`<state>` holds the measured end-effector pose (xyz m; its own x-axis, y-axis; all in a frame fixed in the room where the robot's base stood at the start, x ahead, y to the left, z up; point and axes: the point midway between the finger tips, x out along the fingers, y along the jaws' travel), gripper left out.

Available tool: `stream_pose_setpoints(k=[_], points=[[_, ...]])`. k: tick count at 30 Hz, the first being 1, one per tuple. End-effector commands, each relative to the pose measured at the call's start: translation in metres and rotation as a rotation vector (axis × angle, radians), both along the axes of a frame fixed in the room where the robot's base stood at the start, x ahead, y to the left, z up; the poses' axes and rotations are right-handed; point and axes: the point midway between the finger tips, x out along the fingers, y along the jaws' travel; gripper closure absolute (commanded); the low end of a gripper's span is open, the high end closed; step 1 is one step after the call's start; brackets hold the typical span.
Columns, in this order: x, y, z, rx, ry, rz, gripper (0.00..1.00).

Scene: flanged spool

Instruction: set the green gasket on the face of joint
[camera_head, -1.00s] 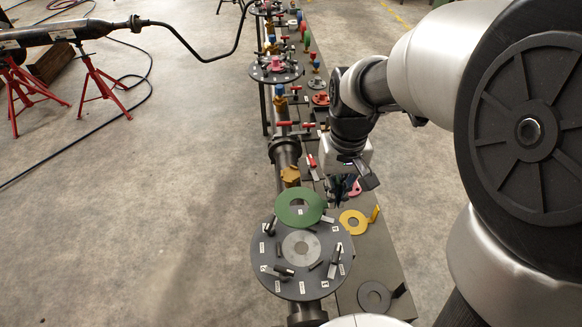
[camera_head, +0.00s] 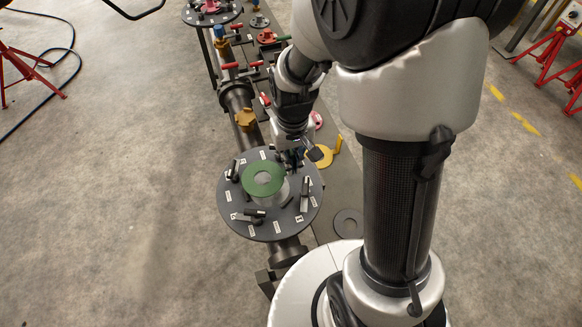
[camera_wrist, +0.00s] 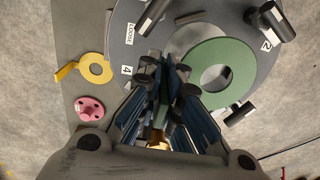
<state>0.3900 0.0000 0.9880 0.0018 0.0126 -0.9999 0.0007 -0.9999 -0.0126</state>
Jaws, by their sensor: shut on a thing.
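The green gasket (camera_head: 263,191) is a flat ring above the joint's face, a dark grey round flange (camera_head: 266,223) with white labels and black studs. It covers much of the pale raised centre (camera_head: 282,192), which shows at its lower right. I cannot tell whether they touch. My gripper (camera_head: 292,160) reaches in from the flange's far right side. In the wrist view my gripper (camera_wrist: 165,82) is shut on a green tab at the left of the gasket (camera_wrist: 240,72). The flange (camera_wrist: 120,28) shows behind, with labels 4, LOOSE and 2.
A yellow ring with a handle (camera_head: 319,155) and a dark grey ring (camera_head: 348,223) lie on the bench right of the flange. A pink flanged piece (camera_wrist: 89,109) lies near the yellow ring. Black studs (camera_head: 305,192) stand around the gasket.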

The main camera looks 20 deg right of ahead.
Motion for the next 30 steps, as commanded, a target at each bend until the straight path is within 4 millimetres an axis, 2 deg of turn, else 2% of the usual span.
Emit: stream_pose_setpoints(k=[3,7,15,30], points=[[-0.001,0.000,-0.021,0.000,0.005,0.000,1.00],[-0.001,0.000,-0.037,0.000,0.004,0.000,1.00],[-0.001,0.000,-0.037,0.000,0.002,0.000,1.00],[-0.001,0.000,-0.048,0.000,0.001,0.000,1.00]])
